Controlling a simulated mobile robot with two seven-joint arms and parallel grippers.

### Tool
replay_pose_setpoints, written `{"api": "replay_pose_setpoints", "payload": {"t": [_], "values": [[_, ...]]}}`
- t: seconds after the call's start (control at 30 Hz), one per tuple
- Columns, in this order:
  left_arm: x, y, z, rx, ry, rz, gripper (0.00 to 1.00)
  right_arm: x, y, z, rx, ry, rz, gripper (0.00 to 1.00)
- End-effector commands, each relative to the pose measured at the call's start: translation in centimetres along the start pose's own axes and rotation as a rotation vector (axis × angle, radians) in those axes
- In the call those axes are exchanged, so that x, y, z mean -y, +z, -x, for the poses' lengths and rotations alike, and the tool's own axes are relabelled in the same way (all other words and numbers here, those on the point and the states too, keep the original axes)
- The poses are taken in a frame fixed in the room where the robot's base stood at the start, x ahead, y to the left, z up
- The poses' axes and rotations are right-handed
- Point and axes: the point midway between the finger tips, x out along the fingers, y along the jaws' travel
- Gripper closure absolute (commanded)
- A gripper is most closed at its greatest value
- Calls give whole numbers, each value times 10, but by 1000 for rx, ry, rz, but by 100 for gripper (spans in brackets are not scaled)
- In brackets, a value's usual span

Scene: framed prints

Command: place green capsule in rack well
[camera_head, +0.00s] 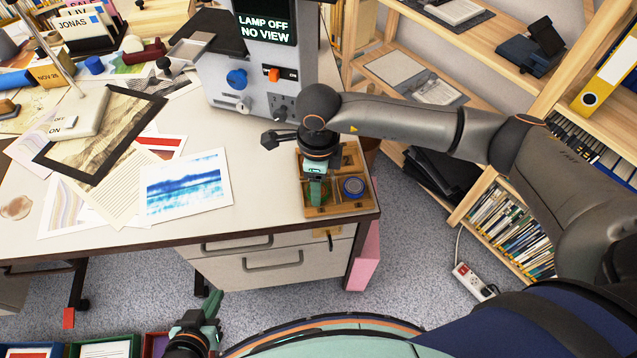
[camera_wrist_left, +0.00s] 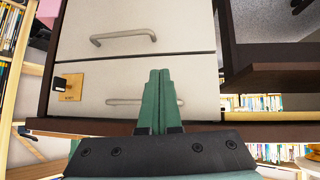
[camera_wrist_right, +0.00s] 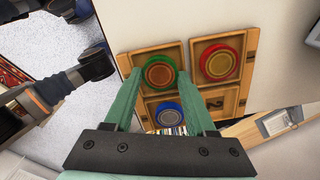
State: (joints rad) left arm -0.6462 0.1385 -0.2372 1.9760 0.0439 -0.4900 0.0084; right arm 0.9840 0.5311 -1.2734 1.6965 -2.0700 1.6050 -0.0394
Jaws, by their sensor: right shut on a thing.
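My right gripper (camera_wrist_right: 160,76) is shut on the green capsule (camera_wrist_right: 158,72), a round disc with a yellowish-red centre. The capsule is at the upper-left well of the wooden rack (camera_wrist_right: 252,75); I cannot tell if it touches the well floor. The rack lies at the desk's front right corner in the head view (camera_head: 345,209). A red capsule (camera_wrist_right: 218,62) and a blue capsule (camera_wrist_right: 168,114) sit in neighbouring wells; the blue one also shows in the head view (camera_head: 353,186). The well marked 2 (camera_wrist_right: 214,102) looks empty. My left gripper (camera_head: 209,305) is shut and empty below the desk front.
A grey machine (camera_head: 255,75) with a lit screen stands behind the rack. Prints (camera_head: 187,185) and a dark frame (camera_head: 95,130) cover the desk's left part. Drawers (camera_head: 275,262) are under the rack. Wooden shelves (camera_head: 495,45) stand to the right.

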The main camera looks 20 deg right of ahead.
Motion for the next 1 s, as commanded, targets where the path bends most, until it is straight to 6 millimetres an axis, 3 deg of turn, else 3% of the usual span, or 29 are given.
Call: {"api": "replay_pose_setpoints", "payload": {"t": [0.03,0.2,0.23,0.5,0.77,1.0], "values": [[-1,2,-3,0,4,0,100,-1,-1,-9,-4,2,-2,98],[-3,2,-4,6,9,-1,100,-2,-2,-13,-6,4,-3,98],[-3,2,-4,5,8,-1,100,-2,-2,-14,-7,5,-3,43],[-2,-1,-4,-4,7,-3,100,-2,-2,-15,-7,6,-5,14],[-2,-4,-4,-7,5,-3,100,-4,-1,-13,-6,9,-4,14],[5,-14,4,-27,-12,-4,100,-4,1,12,-1,8,0,14]]}}
